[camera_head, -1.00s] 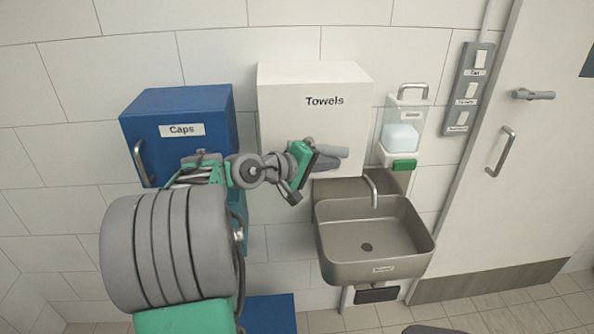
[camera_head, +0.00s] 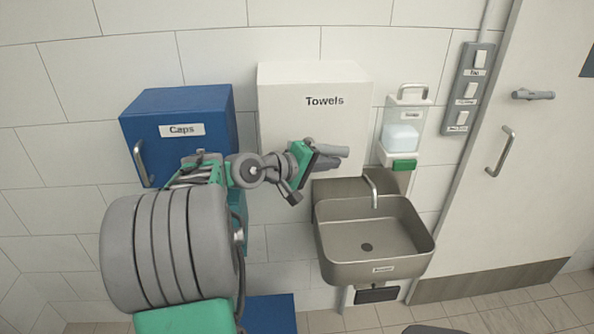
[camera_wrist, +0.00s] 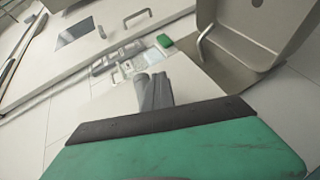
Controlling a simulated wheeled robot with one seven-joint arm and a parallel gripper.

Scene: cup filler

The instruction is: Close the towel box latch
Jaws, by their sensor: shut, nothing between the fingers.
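The white towel box (camera_head: 314,105), labelled "Towels", hangs on the tiled wall above the sink's left part. My gripper (camera_head: 340,152) is in front of the box's lower front face, its fingers together and pointing right. In the wrist view my gripper's fingers (camera_wrist: 153,92) lie side by side with nothing between them. A pale surface beside them there seems to be the towel box (camera_wrist: 105,112). The latch cannot be made out; my gripper and wrist cover part of the box's lower front. Whether the fingers touch the box is unclear.
A steel sink (camera_head: 330,250) with a tap (camera_head: 372,190) is just below my gripper. A soap dispenser (camera_head: 402,135) with a green lever is to the right. A blue caps box (camera_head: 180,105) hangs left, behind my arm. A door (camera_head: 535,160) stands far right.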

